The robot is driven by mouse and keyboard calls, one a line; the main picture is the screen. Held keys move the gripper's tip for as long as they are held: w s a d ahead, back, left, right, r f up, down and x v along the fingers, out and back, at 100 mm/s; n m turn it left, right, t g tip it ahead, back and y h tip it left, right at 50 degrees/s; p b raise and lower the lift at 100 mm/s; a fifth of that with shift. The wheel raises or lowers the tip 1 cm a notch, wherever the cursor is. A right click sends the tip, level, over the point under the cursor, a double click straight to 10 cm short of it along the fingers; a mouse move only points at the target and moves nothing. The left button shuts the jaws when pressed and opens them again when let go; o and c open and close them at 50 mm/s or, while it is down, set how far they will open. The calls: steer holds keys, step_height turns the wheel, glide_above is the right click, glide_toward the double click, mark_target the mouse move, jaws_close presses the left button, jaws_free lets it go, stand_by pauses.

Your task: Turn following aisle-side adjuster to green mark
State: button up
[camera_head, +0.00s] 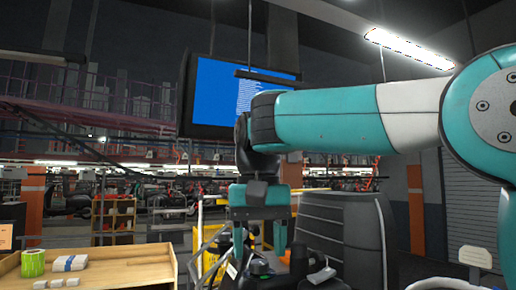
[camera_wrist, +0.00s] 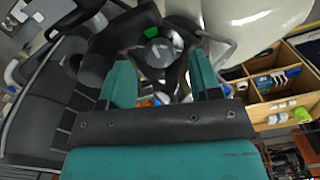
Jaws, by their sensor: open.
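My gripper (camera_head: 259,256) points down in the head view, its two teal fingers apart. In the wrist view my gripper (camera_wrist: 159,64) is open, with a round grey-topped knob (camera_wrist: 158,52) in line with the gap between the fingertips. Nothing is held. I cannot tell from these views how far the fingertips are from the knob, or where its pointer is. In the head view, dark knob-like parts (camera_head: 260,268) show low between the fingers.
A wooden tray (camera_head: 110,262) with a green roll (camera_head: 33,263) and pale packs stands at left; a wooden shelf (camera_wrist: 262,97) shows right in the wrist view. Dark rounded seat-like shapes (camera_head: 345,235) stand close right of my gripper. A blue screen (camera_head: 230,92) hangs behind.

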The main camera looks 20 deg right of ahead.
step_height(320, 180, up, 4)
steer(key=p, duration=0.3)
steer(key=shift+r, duration=0.1)
steer(key=shift+w+r, duration=0.15)
steer(key=shift+r, duration=0.8)
step_height(320, 180, up, 9)
glide_above(260, 261)
steer(key=shift+w+r, duration=0.1)
steer(key=shift+r, duration=0.1)
steer(key=shift+a, duration=0.15)
